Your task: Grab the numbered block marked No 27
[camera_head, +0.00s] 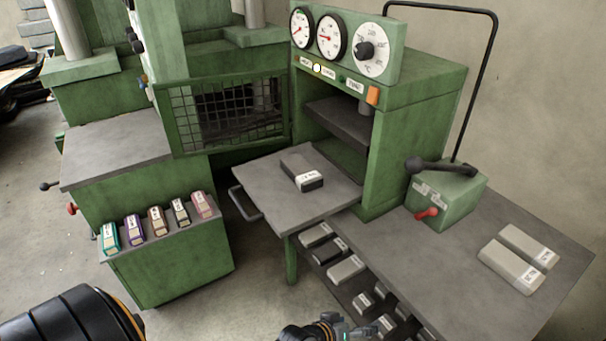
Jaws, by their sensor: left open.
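Several labelled blocks are in view, but their numbers are too small to read, so I cannot tell which is No 27. A dark block with a white label (298,168) lies on the grey pull-out plate (268,192) of the green press. Two light grey blocks lie at the right on the grey table, a front one (508,264) and a back one (527,244). Several grey and dark blocks (345,268) lie on a lower shelf. My left gripper (346,332) shows only partly at the bottom edge, open, apart from the blocks; its fingertips are largely hidden.
Several upright coloured items (156,221) stand in a row on a green cabinet (180,268). A green lever box (447,198) stands on the grey table (455,285). A mesh guard (228,115) and a tall black bar (485,85) rise behind. The table's middle is clear.

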